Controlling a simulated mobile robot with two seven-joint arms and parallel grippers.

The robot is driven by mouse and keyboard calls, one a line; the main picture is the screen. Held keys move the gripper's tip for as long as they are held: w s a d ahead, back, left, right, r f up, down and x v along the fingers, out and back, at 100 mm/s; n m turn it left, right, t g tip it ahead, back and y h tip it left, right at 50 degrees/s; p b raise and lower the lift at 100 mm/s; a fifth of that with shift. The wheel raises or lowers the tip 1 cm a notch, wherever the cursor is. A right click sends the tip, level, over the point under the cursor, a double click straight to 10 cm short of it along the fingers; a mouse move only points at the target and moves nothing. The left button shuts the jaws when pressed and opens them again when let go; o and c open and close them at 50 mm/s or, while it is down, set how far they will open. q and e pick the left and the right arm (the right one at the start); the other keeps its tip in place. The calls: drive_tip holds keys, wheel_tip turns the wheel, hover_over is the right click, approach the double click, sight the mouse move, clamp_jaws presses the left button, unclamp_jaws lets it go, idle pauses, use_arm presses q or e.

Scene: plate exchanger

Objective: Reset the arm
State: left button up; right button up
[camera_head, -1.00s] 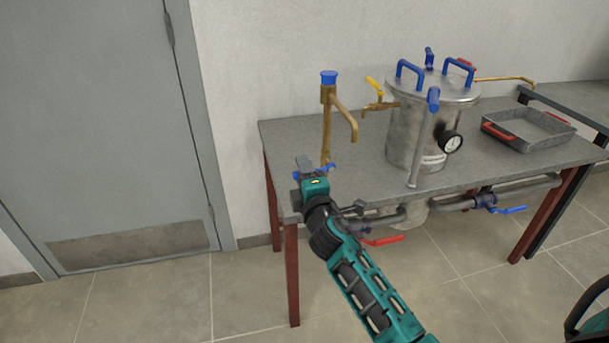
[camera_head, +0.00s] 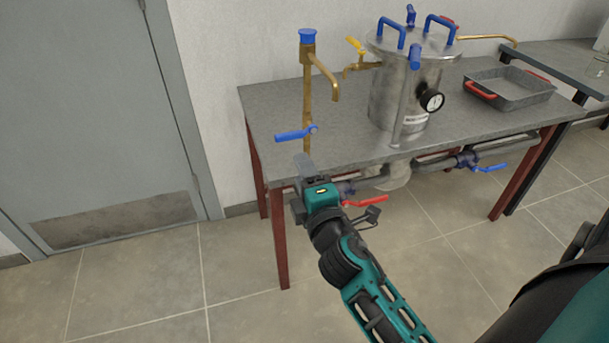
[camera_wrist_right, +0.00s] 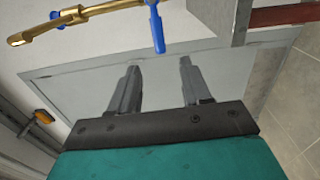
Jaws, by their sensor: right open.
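My right gripper (camera_head: 303,168) is at the front left corner of the table in the head view, in front of the table edge. In the right wrist view its two fingers (camera_wrist_right: 158,75) are apart with nothing between them. A blue valve handle (camera_head: 293,135) on a brass pipe is just above the gripper in the head view. A blue handle and the brass pipe (camera_wrist_right: 75,20) also show in the right wrist view, beyond the fingertips and apart from them. My left gripper is in neither view.
The grey table (camera_head: 345,140) carries a steel vessel (camera_head: 385,95) with blue handles and a gauge, and a metal tray (camera_head: 510,97). A red valve handle (camera_head: 366,201) sits on piping below the tabletop, near my right wrist. A grey door (camera_head: 80,110) is at left; the floor before it is clear.

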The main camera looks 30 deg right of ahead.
use_arm(q)
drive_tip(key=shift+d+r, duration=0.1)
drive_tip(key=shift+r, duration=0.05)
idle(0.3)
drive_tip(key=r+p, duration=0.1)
drive_tip(key=p, duration=0.1)
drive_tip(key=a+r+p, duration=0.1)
drive_tip(key=p, duration=0.1)
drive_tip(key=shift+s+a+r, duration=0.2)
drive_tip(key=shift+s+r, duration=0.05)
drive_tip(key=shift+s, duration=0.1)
use_arm(e)
drive_tip(key=s+a+f+m+g+y, duration=0.3)
drive_tip(key=s+a+f+m, duration=0.1)
drive_tip(key=s+f+m, duration=0.2)
drive_tip(key=s+a+f+m+g+y, duration=0.3)
drive_tip(key=s+f+m, duration=0.3)
drive_tip(key=s+f, duration=0.2)
drive_tip(key=shift+s+a+f+m+g+y, duration=0.3)
drive_tip(key=shift+a+f+m, duration=0.1)
drive_tip(key=shift+a, duration=0.1)
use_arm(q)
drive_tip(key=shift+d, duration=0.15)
use_arm(e)
drive_tip(key=shift+r, duration=0.1)
